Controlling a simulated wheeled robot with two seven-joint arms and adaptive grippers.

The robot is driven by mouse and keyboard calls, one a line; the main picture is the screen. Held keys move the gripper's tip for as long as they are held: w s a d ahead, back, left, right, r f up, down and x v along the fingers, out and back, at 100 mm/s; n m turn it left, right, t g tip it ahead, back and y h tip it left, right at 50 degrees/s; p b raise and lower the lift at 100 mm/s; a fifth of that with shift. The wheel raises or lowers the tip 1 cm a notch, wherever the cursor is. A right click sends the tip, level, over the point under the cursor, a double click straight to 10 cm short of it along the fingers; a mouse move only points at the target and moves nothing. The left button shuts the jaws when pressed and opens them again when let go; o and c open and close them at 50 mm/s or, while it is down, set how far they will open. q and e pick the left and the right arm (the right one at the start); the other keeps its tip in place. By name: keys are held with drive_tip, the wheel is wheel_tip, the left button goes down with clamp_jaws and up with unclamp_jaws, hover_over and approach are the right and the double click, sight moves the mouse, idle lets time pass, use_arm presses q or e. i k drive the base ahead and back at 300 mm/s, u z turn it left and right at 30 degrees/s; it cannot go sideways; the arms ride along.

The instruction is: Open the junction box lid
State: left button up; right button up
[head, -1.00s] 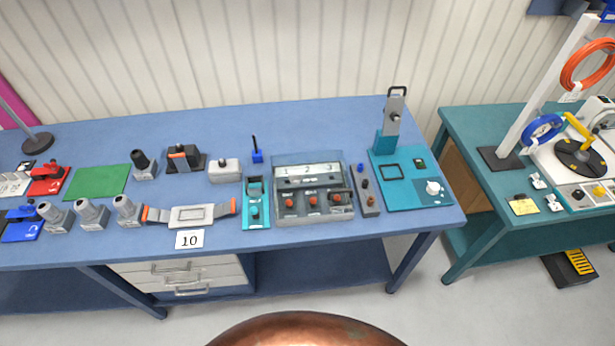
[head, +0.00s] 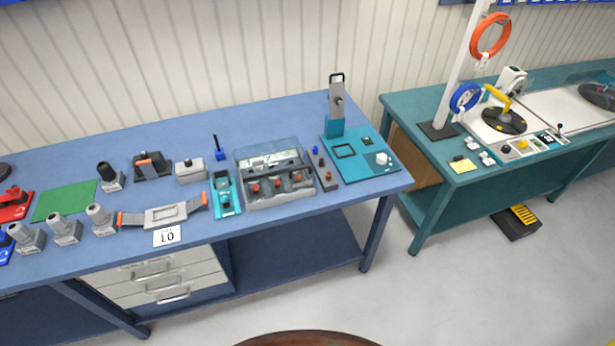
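Neither of my grippers is in view, and nothing is touching the box.
The blue bench (head: 300,103) also bears a teal tray (head: 225,193), a grey block with a black knob (head: 190,171), a strapped grey plate (head: 166,215) and a teal panel with an upright post (head: 374,163). A green bench (head: 412,115) with reels stands right.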

sight(309, 167)
drive_tip(key=z, duration=1.1)
drive_tip(key=i, duration=0.7)
drive_tip(key=u, duration=0.6)
